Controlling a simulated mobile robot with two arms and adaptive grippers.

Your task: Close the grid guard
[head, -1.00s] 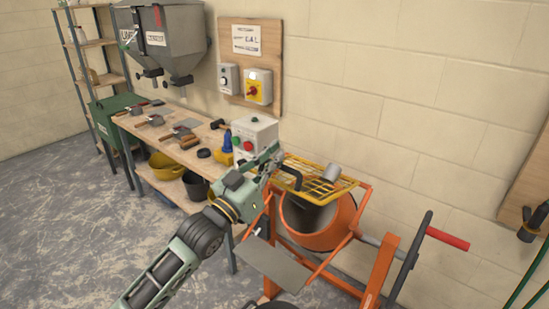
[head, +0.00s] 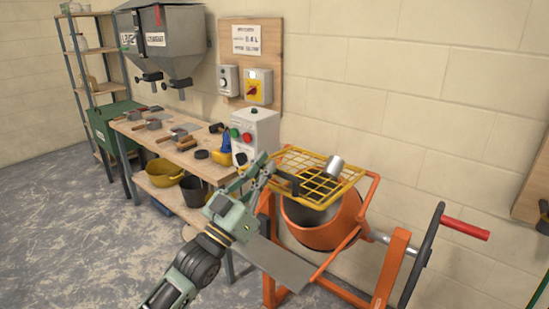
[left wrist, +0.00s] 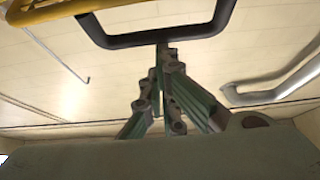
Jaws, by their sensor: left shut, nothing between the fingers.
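The yellow grid guard (head: 343,184) hangs tilted over the mouth of the orange mixer drum (head: 347,228), with a gap between its front edge and the rim. A black handle (head: 290,183) is on its near left side. My left gripper (head: 264,166) is shut and empty at the guard's left edge, close to the handle. In the left wrist view, the shut fingertips (left wrist: 165,52) point up at the black handle loop (left wrist: 155,37); I cannot tell if they touch it. A yellow guard tube (left wrist: 50,10) shows at the top left. My right gripper is not in view.
A grey control box (head: 262,130) and the workbench (head: 150,130) with tools are to the left. The mixer's red-gripped crank (head: 465,229) is at right. Open floor lies at front left.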

